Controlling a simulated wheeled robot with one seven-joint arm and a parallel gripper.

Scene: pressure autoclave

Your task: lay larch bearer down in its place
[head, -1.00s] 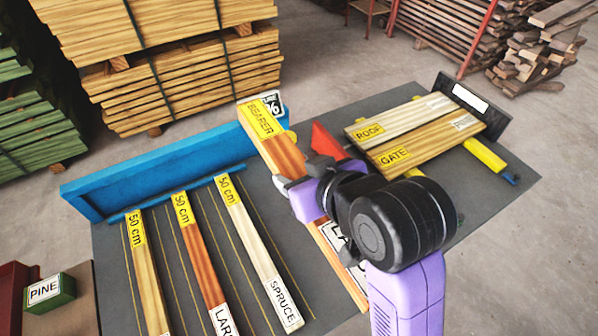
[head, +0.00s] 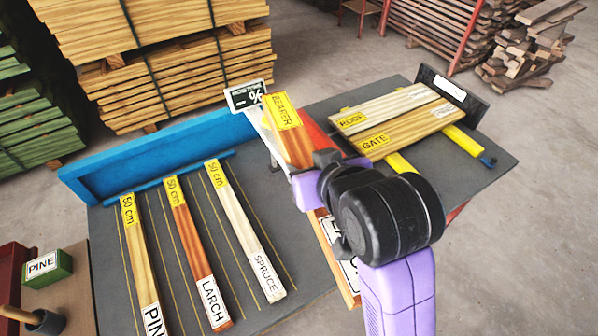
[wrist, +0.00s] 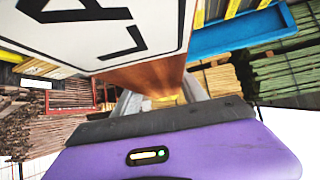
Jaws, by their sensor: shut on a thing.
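My gripper (head: 312,188) is shut on the larch bearer (head: 297,146), a reddish-brown timber with a yellow BEARER label at its far end. A white label with large letters, partly hidden by my gripper, is on its near part. The bearer is held slanting above the grey table (head: 262,165). In the wrist view the bearer (wrist: 150,76) runs away between the jaws of my gripper (wrist: 165,105), its white label filling the upper left. Whether it touches the table cannot be told.
Strips labelled pine (head: 140,255), larch (head: 196,250) and spruce (head: 243,230) lie at left before a blue fence (head: 150,148). ROOF and GATE boards (head: 400,118) rest on yellow supports (head: 462,146) at right. A % sign (head: 246,96) and a red piece (head: 318,134) stand close to the bearer.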

